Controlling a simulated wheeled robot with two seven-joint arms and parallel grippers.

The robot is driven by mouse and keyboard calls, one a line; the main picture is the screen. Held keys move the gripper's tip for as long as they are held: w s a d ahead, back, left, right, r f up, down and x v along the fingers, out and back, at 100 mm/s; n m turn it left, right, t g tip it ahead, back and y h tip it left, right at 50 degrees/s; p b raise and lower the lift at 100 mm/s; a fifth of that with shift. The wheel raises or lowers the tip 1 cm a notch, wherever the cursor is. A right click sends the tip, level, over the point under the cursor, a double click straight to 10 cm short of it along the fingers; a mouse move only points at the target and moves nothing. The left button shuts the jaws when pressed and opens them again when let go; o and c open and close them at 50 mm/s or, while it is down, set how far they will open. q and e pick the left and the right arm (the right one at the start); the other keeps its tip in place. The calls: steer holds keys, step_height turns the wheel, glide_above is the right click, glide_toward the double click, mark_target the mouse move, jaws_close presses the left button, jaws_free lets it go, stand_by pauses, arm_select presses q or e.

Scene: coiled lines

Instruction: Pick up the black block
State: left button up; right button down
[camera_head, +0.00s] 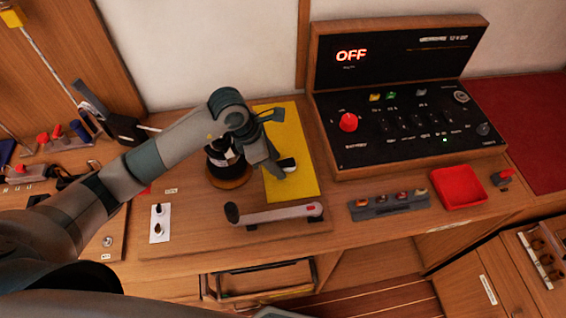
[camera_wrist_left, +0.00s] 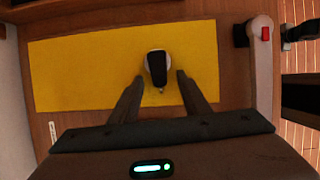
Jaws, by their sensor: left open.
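My left gripper (camera_head: 274,169) is low over the mat, right beside the block. In the left wrist view the open fingers (camera_wrist_left: 160,80) point at the block, one tip on either side of its near end, with gaps visible. Whether the fingertips are at the block's height is hard to tell. My right gripper is not in view.
A dark round object (camera_head: 223,158) on a wooden base stands left of my gripper. A grey lever bar (camera_head: 278,214) lies in front of the mat. A control panel (camera_head: 400,110) showing OFF stands behind right. A red tray (camera_head: 459,186) and a grey rack (camera_head: 390,206) sit further right.

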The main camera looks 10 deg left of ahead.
mark_target(284, 163)
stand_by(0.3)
arm_select(q)
jaws_close()
steer(key=shift+r+b, duration=0.65)
steer(key=shift+r, duration=0.15)
step_height(284, 163, up, 2)
steer(key=shift+r+b, duration=0.15)
steer(key=shift+b, duration=0.55)
steer(key=s+d+r+b, duration=0.3)
steer(key=s+d+r, duration=0.2)
steer(key=s, duration=0.5)
step_height(284, 163, up, 2)
steer(key=shift+s+r, duration=0.1)
steer(key=shift+s, duration=0.15)
